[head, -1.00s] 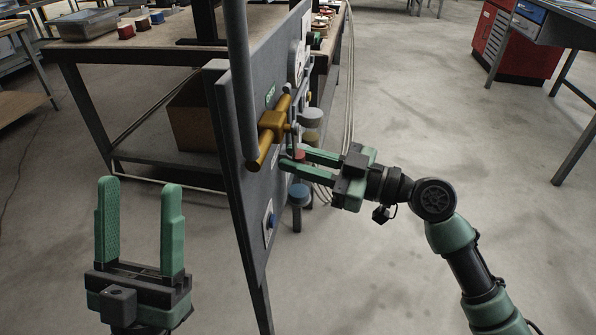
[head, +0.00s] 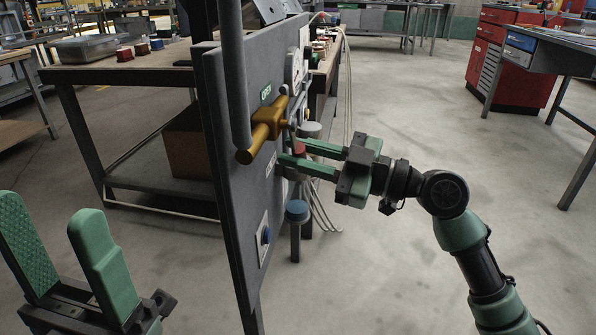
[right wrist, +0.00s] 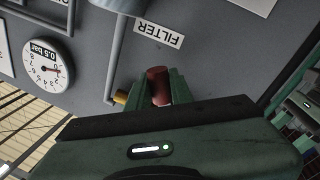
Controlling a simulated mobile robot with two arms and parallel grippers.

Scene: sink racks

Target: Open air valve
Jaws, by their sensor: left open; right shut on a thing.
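A grey upright panel (head: 225,200) stands in the middle of the head view. A brass valve body (head: 264,132) with a grey pipe (head: 234,80) is mounted on it, below a green OPEN label (head: 266,93). A red knob (head: 299,149) sits on the panel's right side; the red knob also shows in the right wrist view (right wrist: 158,86). My right gripper (head: 292,153) is shut on the red knob, with one green finger on each side. My left gripper (head: 55,245) is open and empty at the lower left, away from the panel.
A blue-topped cylinder (head: 297,212) and a blue button (head: 266,235) are below the knob. A pressure gauge (right wrist: 42,65) and a FILTER label (right wrist: 158,33) are on the panel. A workbench (head: 110,75) stands behind.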

